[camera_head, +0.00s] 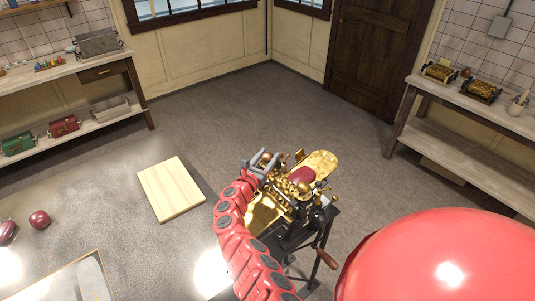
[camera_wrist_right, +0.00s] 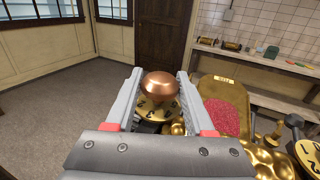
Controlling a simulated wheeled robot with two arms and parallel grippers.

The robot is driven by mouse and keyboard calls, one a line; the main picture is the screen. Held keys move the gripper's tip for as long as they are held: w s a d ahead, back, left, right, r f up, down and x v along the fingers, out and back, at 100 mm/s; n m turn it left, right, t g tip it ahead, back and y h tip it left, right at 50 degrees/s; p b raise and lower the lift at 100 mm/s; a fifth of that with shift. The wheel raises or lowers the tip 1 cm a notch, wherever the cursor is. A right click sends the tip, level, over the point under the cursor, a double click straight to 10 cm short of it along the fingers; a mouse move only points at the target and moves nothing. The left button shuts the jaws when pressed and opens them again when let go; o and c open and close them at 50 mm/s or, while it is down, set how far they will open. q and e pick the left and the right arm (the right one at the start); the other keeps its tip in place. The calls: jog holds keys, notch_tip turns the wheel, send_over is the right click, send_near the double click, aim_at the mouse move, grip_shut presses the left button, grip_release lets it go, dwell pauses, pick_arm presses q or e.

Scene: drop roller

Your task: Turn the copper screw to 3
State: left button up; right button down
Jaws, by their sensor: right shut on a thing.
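The copper screw (camera_wrist_right: 160,88) has a rounded copper head and stands above a brass dial (camera_wrist_right: 152,113) with dark numerals, in the middle of the right wrist view. A 3 and a 2 seem to show on the dial's near side; I cannot tell the pointer or exact setting. My right gripper (camera_wrist_right: 159,84) is shut on the copper screw, one grey finger on each side of it. In the head view my right gripper (camera_head: 262,164) is at the left upper end of the brass roller machine (camera_head: 300,180). My left gripper is not in view.
A red patch (camera_wrist_right: 228,118) lies on the brass machine beside the gripper. Another numbered dial (camera_wrist_right: 308,152) is at the far right. A wooden board (camera_head: 171,188) lies on the grey table, left of the machine. A wooden-handled crank (camera_head: 326,259) sticks out low.

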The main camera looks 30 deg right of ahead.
jog(key=shift+s+f+n+t+y, duration=0.1)
jog(key=shift+n+t+y, duration=2)
jog(key=shift+t, duration=0.4)
jog(key=shift+n+t+y, duration=1.2)
jog(key=shift+n+y, duration=0.1)
jog(key=shift+y, duration=0.6)
jog(key=shift+n+y, duration=0.5)
jog(key=shift+t, duration=0.3)
jog(key=shift+c, duration=1.4)
grip_release()
